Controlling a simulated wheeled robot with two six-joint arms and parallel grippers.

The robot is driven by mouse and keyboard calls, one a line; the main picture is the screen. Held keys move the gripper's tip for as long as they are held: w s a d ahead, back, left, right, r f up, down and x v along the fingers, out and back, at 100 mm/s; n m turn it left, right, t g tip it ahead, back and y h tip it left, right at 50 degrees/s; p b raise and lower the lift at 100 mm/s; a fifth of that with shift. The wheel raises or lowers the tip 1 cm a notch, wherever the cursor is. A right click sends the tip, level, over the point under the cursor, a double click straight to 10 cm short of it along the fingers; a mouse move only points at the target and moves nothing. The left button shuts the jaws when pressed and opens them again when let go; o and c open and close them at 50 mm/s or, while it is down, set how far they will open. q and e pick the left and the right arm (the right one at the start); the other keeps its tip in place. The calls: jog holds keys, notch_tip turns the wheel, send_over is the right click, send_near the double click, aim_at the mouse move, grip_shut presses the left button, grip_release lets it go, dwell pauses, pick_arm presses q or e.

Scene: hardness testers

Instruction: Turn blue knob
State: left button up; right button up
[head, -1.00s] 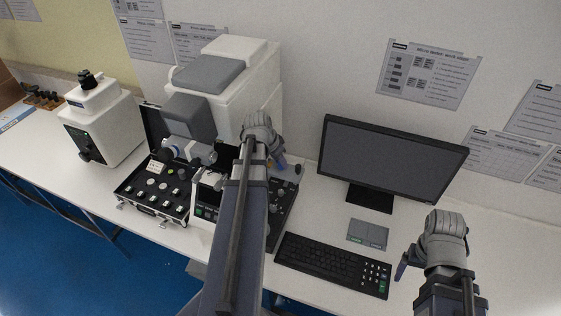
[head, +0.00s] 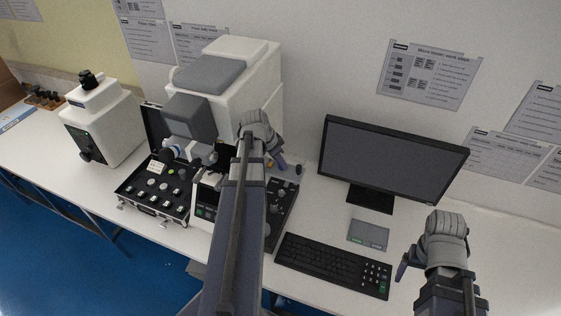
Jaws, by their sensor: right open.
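I cannot clearly make out the blue knob. The large white and grey hardness tester (head: 240,75) stands on the table, and its right side is partly hidden behind my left arm. My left gripper (head: 280,163) is at that right side, low down, beside a small dark knob (head: 298,169). Its jaw opening is hidden by my wrist, so I cannot tell what is between the fingers. A bluish-white round part (head: 172,151) shows at the tester's left front. My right gripper (head: 402,267) is open and empty, to the right of the keyboard.
A black monitor (head: 390,160), a keyboard (head: 332,264) and a grey pad (head: 368,234) are on the right. An open black case (head: 158,190) of small parts lies left of my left arm. A smaller white tester (head: 103,120) stands further left. The table's right end is clear.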

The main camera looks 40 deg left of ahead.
pick_arm(q)
jog(key=o, duration=0.4)
jog(key=shift+r, duration=0.15)
jog(key=p+v, duration=0.7)
jog(key=shift+s+a+r, duration=0.1)
jog(key=shift+s+r, duration=0.1)
dwell(0.4)
jog(key=d+f+n+g+y, duration=0.1)
jog(key=d+f+n+g, duration=0.15)
jog(key=d, duration=2.65)
jog(key=s+d+f+m+b, duration=0.1)
jog(key=s+d+f+b, duration=0.1)
jog(key=f+b, duration=0.5)
jog(key=s+d+f+m+g+y+b, duration=0.1)
jog(key=s+d+f+b, duration=0.1)
jog(key=d+f+b, duration=0.3)
jog(key=s+d+f+m+g+b, duration=0.1)
jog(key=d+f+b, duration=0.3)
jog(key=f+b, duration=0.6)
jog(key=shift+s+d+f+b, duration=0.1)
jog(key=shift+s+b, duration=0.35)
jog(key=shift+s, duration=0.45)
